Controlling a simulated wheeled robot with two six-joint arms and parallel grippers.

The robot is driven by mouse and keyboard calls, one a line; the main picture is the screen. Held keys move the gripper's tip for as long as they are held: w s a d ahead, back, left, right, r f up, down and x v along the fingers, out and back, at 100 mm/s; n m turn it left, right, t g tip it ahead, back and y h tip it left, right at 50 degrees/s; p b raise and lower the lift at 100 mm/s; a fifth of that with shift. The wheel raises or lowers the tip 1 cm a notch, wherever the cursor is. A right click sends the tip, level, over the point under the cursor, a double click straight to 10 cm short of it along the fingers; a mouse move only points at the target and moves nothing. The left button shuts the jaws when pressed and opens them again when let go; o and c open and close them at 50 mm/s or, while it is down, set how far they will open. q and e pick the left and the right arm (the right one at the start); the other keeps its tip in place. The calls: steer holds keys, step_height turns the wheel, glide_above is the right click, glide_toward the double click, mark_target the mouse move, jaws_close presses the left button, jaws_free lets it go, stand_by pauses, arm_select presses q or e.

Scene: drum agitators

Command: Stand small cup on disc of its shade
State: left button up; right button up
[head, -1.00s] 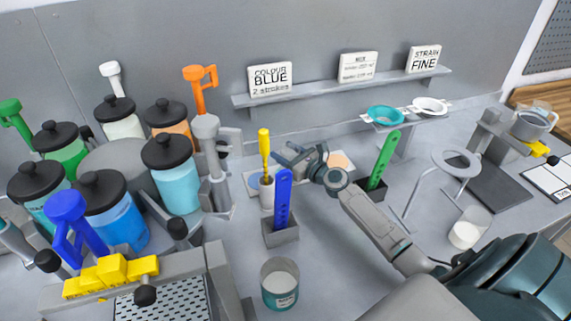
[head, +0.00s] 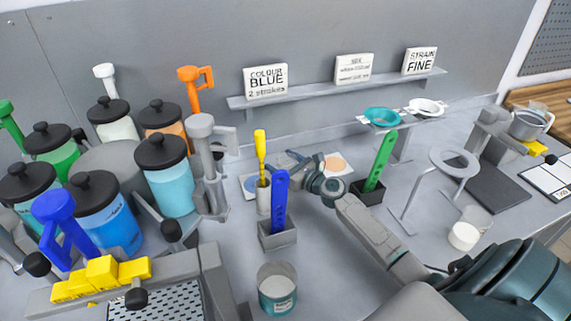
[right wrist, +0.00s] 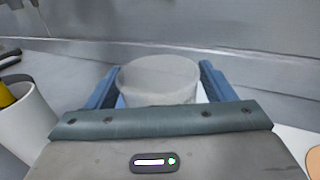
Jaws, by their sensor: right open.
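A small pale grey cup (right wrist: 158,80) stands upright between the fingers of my right gripper (right wrist: 160,85) in the right wrist view. The fingers are open, one on each side of it. In the head view my right gripper (head: 284,163) reaches low behind the yellow and blue tools, and I cannot make out the cup there. A card with a pale blue disc (head: 250,184) lies left of the gripper, and one with an orange disc (head: 335,163) lies to its right. The cup's base is hidden, so I cannot tell what it stands on. My left gripper is out of view.
A white holder (head: 263,197) with a yellow tool and a grey block (head: 278,236) with a blue paddle stand in front of the gripper. A green paddle (head: 380,160) stands to the right.

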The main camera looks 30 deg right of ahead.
steer(key=shift+r, duration=0.15)
steer(key=b+v, duration=0.1)
steer(key=v, duration=0.1)
steer(key=b+v, duration=0.1)
steer(key=v, duration=0.2)
steer(key=b+v, duration=0.1)
steer(key=v, duration=0.1)
steer(key=shift+s+d+f, duration=0.1)
steer(key=shift+s+f, duration=0.15)
steer(key=shift+f, duration=0.1)
steer(key=b+v, duration=0.3)
steer(key=b, duration=0.1)
steer(key=shift+s+d, duration=0.1)
steer(key=shift+d, duration=0.1)
steer(key=shift+s+r+b, duration=0.15)
steer(key=shift+s+b, duration=0.35)
steer(key=shift+b, duration=0.65)
steer(key=shift+s+r, duration=0.1)
steer(key=shift+r, duration=0.05)
